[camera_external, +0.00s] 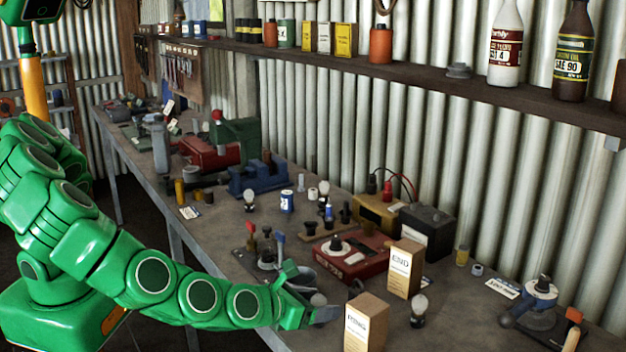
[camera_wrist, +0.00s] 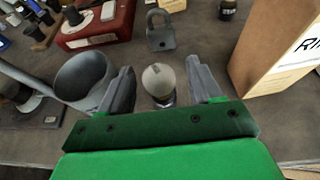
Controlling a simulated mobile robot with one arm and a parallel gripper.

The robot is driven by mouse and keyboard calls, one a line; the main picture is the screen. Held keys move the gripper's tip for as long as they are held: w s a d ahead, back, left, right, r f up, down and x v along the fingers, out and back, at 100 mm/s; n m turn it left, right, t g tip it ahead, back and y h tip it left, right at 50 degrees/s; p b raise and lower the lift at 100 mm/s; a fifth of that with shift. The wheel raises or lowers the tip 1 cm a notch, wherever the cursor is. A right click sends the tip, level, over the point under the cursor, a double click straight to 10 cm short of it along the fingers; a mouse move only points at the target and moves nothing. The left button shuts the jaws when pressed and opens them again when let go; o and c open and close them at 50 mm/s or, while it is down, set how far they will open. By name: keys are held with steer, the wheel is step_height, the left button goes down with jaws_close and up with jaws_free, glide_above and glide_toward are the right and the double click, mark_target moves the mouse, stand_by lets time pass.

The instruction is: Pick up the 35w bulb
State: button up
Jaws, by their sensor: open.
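A bulb with a pale round glass (camera_wrist: 160,80) and a dark base stands upright on the bench, between the two fingers of my gripper (camera_wrist: 163,90) in the wrist view. Gaps show on both sides of it, so the fingers are open around it and do not visibly touch it. In the external view my gripper (camera_external: 312,296) is low over the bench's front edge, with the bulb's glass (camera_external: 318,299) partly hidden by it. Similar bulbs stand at the right (camera_external: 419,306) and farther back (camera_external: 249,197). I cannot read a 35w marking on any.
A cardboard box (camera_external: 366,325) stands close to the right of my gripper, with another box (camera_external: 405,268) behind. A grey cup-like vessel (camera_wrist: 84,78) is just left of the fingers, and a padlock (camera_wrist: 160,38) lies beyond the bulb. A red device (camera_external: 350,262) sits behind.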

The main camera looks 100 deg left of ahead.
steer(key=shift+w+a+f, duration=0.1)
steer(key=shift+w+a, duration=0.05)
steer(key=c, duration=1)
steer(key=shift+c, duration=0.2)
